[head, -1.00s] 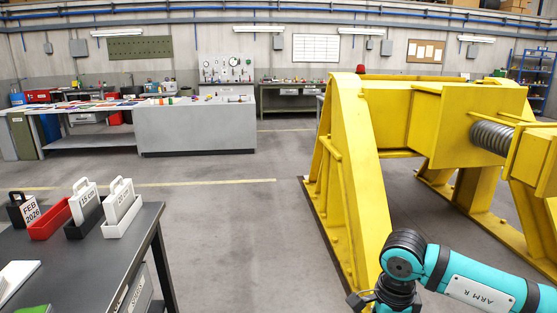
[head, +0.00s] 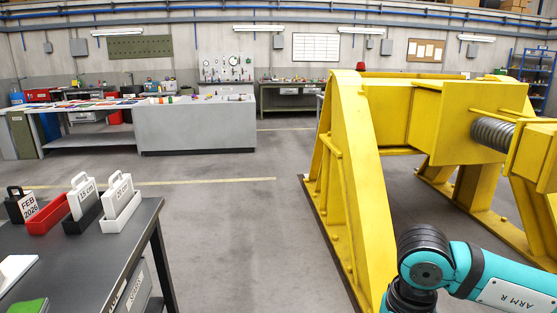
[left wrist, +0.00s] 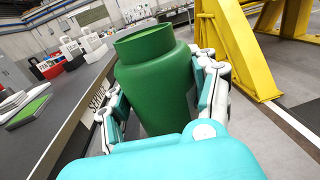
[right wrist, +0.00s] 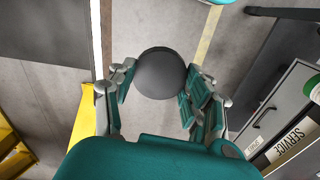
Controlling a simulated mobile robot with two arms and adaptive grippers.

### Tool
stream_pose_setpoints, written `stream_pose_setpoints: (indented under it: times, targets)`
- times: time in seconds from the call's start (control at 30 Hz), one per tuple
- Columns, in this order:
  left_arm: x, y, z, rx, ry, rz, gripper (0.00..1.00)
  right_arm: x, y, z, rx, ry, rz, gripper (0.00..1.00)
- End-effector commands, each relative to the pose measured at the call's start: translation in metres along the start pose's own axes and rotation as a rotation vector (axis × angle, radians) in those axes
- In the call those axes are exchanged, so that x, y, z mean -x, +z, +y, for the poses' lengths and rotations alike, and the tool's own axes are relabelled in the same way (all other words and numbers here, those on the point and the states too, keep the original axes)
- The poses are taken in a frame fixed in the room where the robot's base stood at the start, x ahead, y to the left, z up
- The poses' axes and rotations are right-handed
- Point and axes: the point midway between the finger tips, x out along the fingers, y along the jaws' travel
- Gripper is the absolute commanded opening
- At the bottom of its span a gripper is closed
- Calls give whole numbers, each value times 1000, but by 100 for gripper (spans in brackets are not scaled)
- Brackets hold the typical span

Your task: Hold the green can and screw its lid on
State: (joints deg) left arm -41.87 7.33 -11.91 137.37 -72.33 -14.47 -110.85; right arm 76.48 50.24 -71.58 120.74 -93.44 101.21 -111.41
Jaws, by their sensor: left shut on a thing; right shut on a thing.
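The green can (left wrist: 155,85) stands between the fingers of my left gripper (left wrist: 158,97) in the left wrist view, shut on its sides. The can is slightly tilted in that picture. Its neck and round green top show, with no dark lid on it. My right gripper (right wrist: 160,80) is shut on a dark grey round thing, seemingly the lid (right wrist: 161,73), in the right wrist view. The lid is apart from the can. In the head view both grippers and the can are out of frame; only my right arm shows at the lower right.
A large yellow steel frame (head: 345,190) stands at the right. The grey floor (head: 230,230) between them is clear. A drawer cabinet (right wrist: 280,105) shows in the right wrist view.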

Motion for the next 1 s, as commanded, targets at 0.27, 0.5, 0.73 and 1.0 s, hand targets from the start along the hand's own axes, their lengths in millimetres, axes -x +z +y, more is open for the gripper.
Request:
stream_pose_setpoints:
  times: [0.27, 0.5, 0.73, 1.0]
  targets:
    - [0, 1, 0, 0, -1, -2, 1, 0, 0, 0, -2, 0, 0, 32]
    - [-1, 1, -1, -1, -7, -4, 1, 0, 0, 0, -3, -1, 0, 32]
    - [-9, 4, -19, -4, -100, -9, 1, 0, 0, 0, -3, -1, 0, 32]
    - [-30, 8, -65, -9, -332, -10, 1, 0, 0, 0, -3, -1, 0, 32]
